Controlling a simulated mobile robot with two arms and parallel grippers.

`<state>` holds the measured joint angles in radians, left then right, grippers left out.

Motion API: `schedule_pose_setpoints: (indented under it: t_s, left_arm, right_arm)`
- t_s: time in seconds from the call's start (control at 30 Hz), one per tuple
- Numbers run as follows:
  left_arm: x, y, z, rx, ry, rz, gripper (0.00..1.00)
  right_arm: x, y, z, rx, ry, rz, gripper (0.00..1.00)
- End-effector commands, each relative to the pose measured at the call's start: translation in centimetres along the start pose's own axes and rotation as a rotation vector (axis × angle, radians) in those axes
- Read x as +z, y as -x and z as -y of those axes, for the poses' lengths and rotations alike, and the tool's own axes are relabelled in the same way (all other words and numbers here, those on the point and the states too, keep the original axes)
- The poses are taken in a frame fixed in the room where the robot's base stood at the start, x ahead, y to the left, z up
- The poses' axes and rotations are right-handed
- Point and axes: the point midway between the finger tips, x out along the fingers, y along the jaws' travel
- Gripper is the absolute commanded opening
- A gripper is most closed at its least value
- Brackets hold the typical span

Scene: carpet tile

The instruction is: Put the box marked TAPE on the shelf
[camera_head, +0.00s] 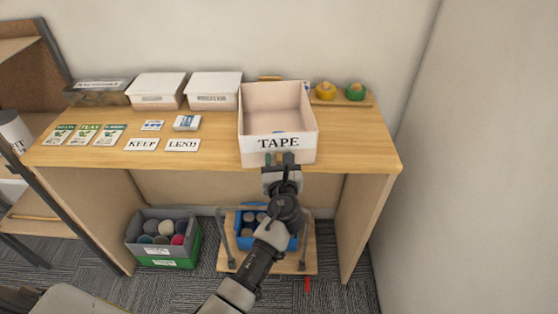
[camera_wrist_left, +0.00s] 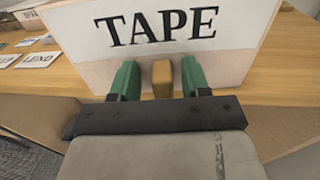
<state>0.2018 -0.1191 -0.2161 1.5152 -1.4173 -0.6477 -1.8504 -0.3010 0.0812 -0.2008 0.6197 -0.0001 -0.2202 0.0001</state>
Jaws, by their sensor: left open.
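The box marked TAPE (camera_head: 302,148) is a large open-topped, white and pale box, upright at the front edge of the wooden table. Its black TAPE label faces me, and its front also fills the top of the left wrist view (camera_wrist_left: 240,62). My left gripper (camera_head: 280,159) is open at the lower middle of that front. Its green fingers (camera_wrist_left: 162,80) stand on either side of a small tan block (camera_wrist_left: 162,72) that looks like a handle; I cannot tell whether they touch it. A shelf unit (camera_head: 50,52) shows at the far left, partly cut off. My right gripper is out of view.
On the table (camera_head: 215,155) are two white lidded boxes (camera_head: 157,90), several cards (camera_head: 142,145), and yellow (camera_head: 326,90) and green (camera_head: 355,91) rolls. Below stand a grey-green bin (camera_head: 160,246) and a blue crate (camera_head: 246,238). A wall (camera_head: 470,180) bounds the right.

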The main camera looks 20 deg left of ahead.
Motion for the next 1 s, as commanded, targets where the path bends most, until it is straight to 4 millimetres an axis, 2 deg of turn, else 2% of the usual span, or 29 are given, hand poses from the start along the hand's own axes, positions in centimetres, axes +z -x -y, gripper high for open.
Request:
schedule_pose_setpoints:
  t_s: [0.17, 0.27, 0.5, 0.7, 1.0]
  left_arm:
    - [-0.2, 0.0, 0.0, 0.0, 0.003, 0.001, 0.47]
    - [-0.1, 1.6, 0.0, -0.001, 0.001, -0.001, 0.47]
    - [-0.4, 6.7, -0.2, -0.001, 0.001, -0.002, 0.47]
    - [-0.4, 9.8, -0.2, -0.001, 0.0, -0.002, 0.47]
    - [-0.2, 10.9, -0.2, 0.0, 0.0, 0.0, 0.47]
  right_arm:
    - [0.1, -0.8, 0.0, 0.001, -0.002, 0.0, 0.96]
    - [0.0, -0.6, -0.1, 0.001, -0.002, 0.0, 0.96]
    - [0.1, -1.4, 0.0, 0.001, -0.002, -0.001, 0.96]
    - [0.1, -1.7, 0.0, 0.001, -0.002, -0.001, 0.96]
    - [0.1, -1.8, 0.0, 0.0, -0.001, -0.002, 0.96]
